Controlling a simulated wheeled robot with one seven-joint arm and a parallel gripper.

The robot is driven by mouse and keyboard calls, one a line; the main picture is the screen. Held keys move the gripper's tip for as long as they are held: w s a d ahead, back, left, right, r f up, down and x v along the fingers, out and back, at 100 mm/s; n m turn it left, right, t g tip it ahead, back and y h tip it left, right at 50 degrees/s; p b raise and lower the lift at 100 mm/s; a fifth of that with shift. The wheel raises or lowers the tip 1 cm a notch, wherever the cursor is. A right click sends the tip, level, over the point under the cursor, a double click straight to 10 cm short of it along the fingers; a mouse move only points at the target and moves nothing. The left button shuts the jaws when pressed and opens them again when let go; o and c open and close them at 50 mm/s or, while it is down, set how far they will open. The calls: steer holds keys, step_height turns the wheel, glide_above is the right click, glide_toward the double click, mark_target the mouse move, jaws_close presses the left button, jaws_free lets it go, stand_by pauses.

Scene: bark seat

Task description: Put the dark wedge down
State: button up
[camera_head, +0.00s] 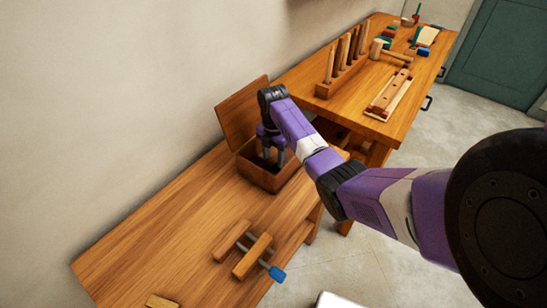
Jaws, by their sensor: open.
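My gripper (273,157) reaches down into an open dark-brown wooden box (258,178) on the near bench. Its fingers are apart, and their tips are at about the level of the box rim or inside it. I cannot make out the dark wedge; the box walls, the shade inside and my arm hide much of the interior. The box's lid (237,113) stands raised at the back, near the wall.
The near bench (190,225) has clear wood left of the box. A wooden clamp (252,257) with a blue handle lies in front. The farther bench holds a rack of upright tools (343,65), a mallet (390,52) and a wooden block on a board (389,94).

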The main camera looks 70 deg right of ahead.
mark_target(274, 160)
step_height(274, 160, up, 12)
stand_by(0.4)
steer(key=shift+s+f, duration=0.1)
steer(key=shift+f, duration=0.05)
stand_by(0.4)
